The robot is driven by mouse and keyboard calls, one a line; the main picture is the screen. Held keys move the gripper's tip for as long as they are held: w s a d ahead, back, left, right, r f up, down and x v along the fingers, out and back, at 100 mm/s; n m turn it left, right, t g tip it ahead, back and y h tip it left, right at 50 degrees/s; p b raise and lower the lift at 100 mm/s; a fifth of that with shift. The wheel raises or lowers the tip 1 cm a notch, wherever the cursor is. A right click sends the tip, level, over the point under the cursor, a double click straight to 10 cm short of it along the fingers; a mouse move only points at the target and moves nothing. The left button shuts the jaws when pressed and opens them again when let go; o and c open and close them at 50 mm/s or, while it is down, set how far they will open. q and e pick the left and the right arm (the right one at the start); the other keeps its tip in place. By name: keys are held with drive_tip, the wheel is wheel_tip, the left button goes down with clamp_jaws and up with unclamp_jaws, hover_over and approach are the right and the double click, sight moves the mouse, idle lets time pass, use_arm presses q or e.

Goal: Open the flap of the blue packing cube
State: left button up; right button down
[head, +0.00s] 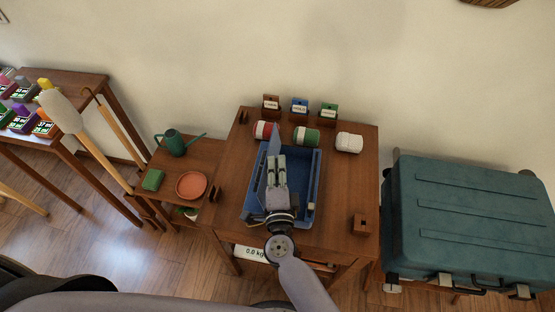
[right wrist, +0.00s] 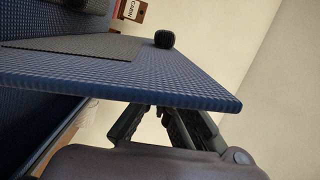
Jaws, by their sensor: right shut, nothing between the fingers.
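The blue packing cube (head: 312,185) lies on the wooden table in front of me. Its flap (head: 274,140) stands raised along the cube's left side. My right gripper (head: 277,165) is over the cube's interior, just right of the flap, with its fingers shut and empty. In the right wrist view the flap (right wrist: 170,82) spans the picture as a blue textured panel with a grey patch and a dark knob (right wrist: 164,39). The gripper's fingers (right wrist: 155,118) are close to the flap's edge and partly hidden by it; contact cannot be told. My left gripper is out of view.
Rolled bundles, red (head: 263,130), green (head: 306,136) and white (head: 349,142), lie behind the cube, with small labelled boxes (head: 299,106) behind them. A small wooden block (head: 361,224) is at the right.

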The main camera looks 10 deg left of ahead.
idle(0.5)
drive_tip(key=v, duration=1.2)
drive_tip(key=shift+r, duration=0.1)
